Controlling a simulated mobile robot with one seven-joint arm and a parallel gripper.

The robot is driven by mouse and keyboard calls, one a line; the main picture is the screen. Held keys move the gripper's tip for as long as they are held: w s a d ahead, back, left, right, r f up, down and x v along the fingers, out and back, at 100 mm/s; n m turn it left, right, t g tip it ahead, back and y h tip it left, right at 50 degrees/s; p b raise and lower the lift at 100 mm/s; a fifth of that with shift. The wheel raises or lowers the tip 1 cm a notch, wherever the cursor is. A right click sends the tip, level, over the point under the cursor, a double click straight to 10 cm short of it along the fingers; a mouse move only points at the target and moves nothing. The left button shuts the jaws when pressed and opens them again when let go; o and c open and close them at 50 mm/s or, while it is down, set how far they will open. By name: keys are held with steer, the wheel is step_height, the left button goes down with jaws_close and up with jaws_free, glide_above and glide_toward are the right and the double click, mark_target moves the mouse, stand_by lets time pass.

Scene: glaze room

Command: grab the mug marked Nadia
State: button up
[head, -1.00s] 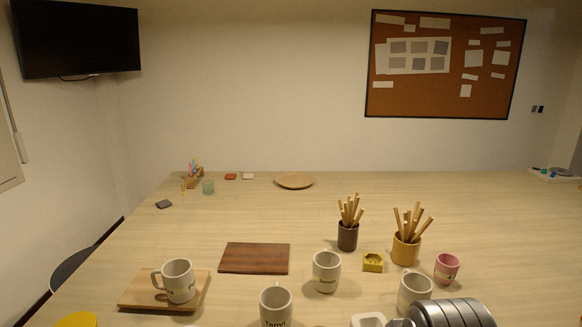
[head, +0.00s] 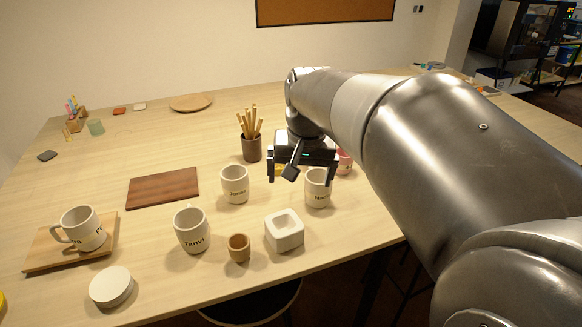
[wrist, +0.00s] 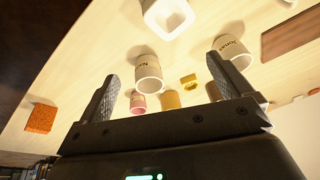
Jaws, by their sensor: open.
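The white mug marked with a name starting "Na" (head: 316,192) stands upright on the table, its label partly covered by my gripper's finger in the head view. It also shows in the wrist view (wrist: 148,74), lying in the picture between my two fingers and beyond their tips. My gripper (head: 300,180) is open and empty, above and close to this mug; the wrist view shows both fingers (wrist: 162,67) spread wide. I cannot tell whether a finger touches the mug. Its handle is not clearly visible.
A mug marked Jonas (head: 235,186) stands left, overlapped by one finger in the wrist view. A mug marked Tanvi (head: 192,232), a white square dish (head: 284,232) and a small brown cup (head: 238,249) stand nearer. A pink cup (head: 344,162) is behind; a stick holder (head: 251,149) is back left.

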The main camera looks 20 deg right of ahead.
steer(key=w+d+f+m+g, duration=0.1)
steer(key=w+d+f+m, duration=0.1)
steer(key=w+d, duration=0.4)
steer(key=m+g, duration=0.2)
steer(key=m, duration=0.1)
glide_above(318, 171)
steer(key=s+a, duration=0.1)
steer(key=s, duration=0.1)
step_height(318, 171, down, 5)
steer(key=f, duration=0.5)
steer(key=shift+s+f, duration=0.2)
steer(key=shift+f, duration=0.1)
steer(key=shift+s+d+f, duration=0.1)
steer(key=shift+s+f, duration=0.05)
steer(key=shift+f, duration=2.55)
steer(key=shift+c, duration=0.4)
steer(key=c, duration=1.2)
steer(key=shift+r, duration=0.15)
